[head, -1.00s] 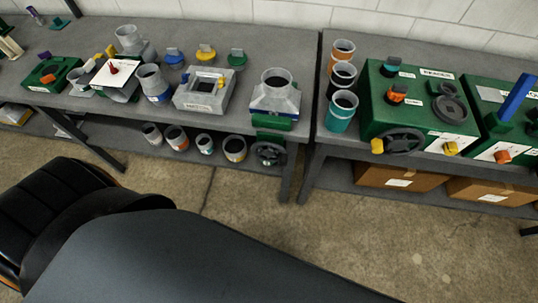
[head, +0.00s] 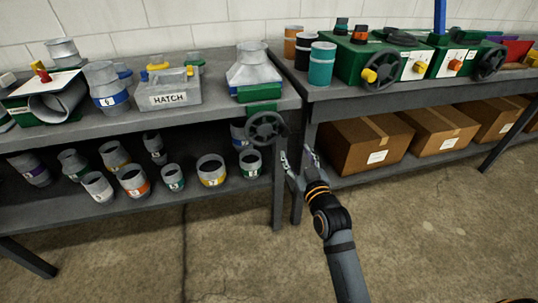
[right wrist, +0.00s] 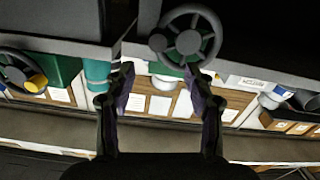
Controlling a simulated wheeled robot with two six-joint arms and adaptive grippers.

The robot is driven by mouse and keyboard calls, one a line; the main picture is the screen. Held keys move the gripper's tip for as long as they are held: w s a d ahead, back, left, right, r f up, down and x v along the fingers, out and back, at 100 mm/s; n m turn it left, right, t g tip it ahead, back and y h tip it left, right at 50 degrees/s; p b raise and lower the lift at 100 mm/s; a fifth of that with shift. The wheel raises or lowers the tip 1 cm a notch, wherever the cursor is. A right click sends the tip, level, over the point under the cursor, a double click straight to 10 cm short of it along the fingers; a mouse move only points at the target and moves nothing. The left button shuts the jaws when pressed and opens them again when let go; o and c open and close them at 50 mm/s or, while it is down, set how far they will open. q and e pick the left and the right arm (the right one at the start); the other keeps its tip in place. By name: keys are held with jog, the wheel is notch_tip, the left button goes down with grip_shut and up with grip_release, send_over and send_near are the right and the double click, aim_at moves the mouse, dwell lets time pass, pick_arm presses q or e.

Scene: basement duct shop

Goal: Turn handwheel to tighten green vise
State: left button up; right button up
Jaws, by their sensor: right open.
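The green vise (head: 262,107) is fixed at the front edge of the left bench, with a grey duct fitting (head: 252,67) standing over it. Its dark spoked handwheel (head: 266,129) hangs below the bench edge and faces me. My right gripper (head: 297,160) is open and empty, just right of and below the handwheel and apart from it in the picture. In the right wrist view the handwheel (right wrist: 187,40) shows beyond the open fingers (right wrist: 160,82), a little right of their middle. My left gripper is not in view.
A second bench at right carries a green machine (head: 372,62) with a yellow-knobbed handwheel (head: 382,70) and a teal cup (head: 321,64). Cardboard boxes (head: 362,145) fill its lower shelf. Bench legs (head: 279,190) stand close to my gripper. Several duct collars (head: 210,170) sit on the left shelf. The front floor is clear.

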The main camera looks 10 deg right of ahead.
aim_at(286, 134)
jog(key=w+b, duration=0.1)
jog(key=w, duration=0.8)
jog(key=shift+w, duration=0.85)
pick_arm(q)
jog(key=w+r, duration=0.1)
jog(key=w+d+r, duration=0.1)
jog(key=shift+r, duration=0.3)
pick_arm(e)
jog(key=shift+c, duration=0.2)
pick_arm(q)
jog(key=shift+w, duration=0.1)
pick_arm(e)
grip_shut()
